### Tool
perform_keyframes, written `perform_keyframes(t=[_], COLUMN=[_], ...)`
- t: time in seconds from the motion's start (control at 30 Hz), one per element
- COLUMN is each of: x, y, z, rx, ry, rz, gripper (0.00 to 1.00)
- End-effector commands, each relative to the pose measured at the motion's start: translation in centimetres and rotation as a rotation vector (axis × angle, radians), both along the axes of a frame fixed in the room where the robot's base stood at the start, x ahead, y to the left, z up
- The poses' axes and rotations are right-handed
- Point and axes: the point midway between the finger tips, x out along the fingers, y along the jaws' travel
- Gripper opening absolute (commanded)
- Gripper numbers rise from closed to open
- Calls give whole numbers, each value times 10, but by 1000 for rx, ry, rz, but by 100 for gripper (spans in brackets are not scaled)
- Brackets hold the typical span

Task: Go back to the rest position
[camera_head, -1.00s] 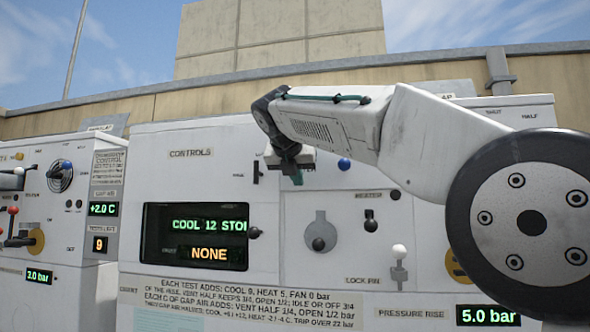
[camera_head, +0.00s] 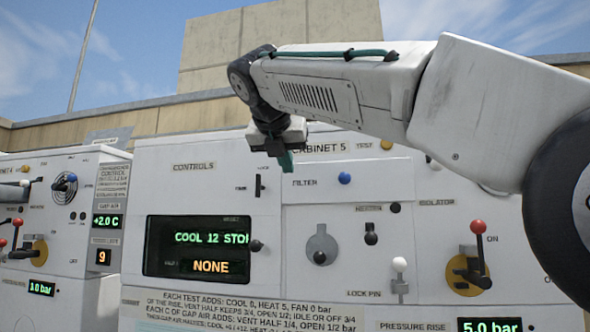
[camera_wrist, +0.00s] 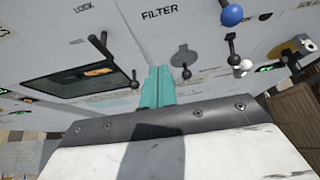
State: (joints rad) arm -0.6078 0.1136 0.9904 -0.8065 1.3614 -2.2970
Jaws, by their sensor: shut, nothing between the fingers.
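My gripper (camera_head: 286,161) hangs from the end of my arm in front of the upper part of the white cabinet (camera_head: 200,205) marked CABINET 5. Its teal fingers (camera_wrist: 158,87) show together in the wrist view, shut with nothing between them. They point toward the cabinet front, and I see no contact with any control. The blue FILTER knob (camera_head: 344,178) is to the right of the fingers. It also shows at the top of the wrist view (camera_wrist: 231,15).
The panel carries a black screen (camera_head: 198,247) reading COOL and NONE, a white-tipped LOCK PIN lever (camera_head: 400,265) and a red-tipped ISOLATOR lever (camera_head: 478,228). Another cabinet (camera_head: 60,215) stands at left. A beige wall (camera_head: 190,116) runs behind. Open sky is above.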

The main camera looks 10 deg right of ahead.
Motion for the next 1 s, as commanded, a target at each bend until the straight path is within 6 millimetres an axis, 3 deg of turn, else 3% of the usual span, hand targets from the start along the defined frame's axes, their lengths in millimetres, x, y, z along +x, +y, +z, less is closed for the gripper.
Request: perform_keyframes(t=[0.43, 0.6, 0.67, 0.8, 0.87, 1.0], x=[-10, -8, -4, -8, -16, -49], y=[1, 6, 15, 24, 17, -20], z=[6, 0, -20, -84, -114, -191], rx=[17, 196, 295, 559, 679, 960], ry=[-6, -54, -49, -9, 9, 39], rz=[-15, -102, -155, -330, -442, -791], gripper=[0, 0, 0, 0, 0, 0])
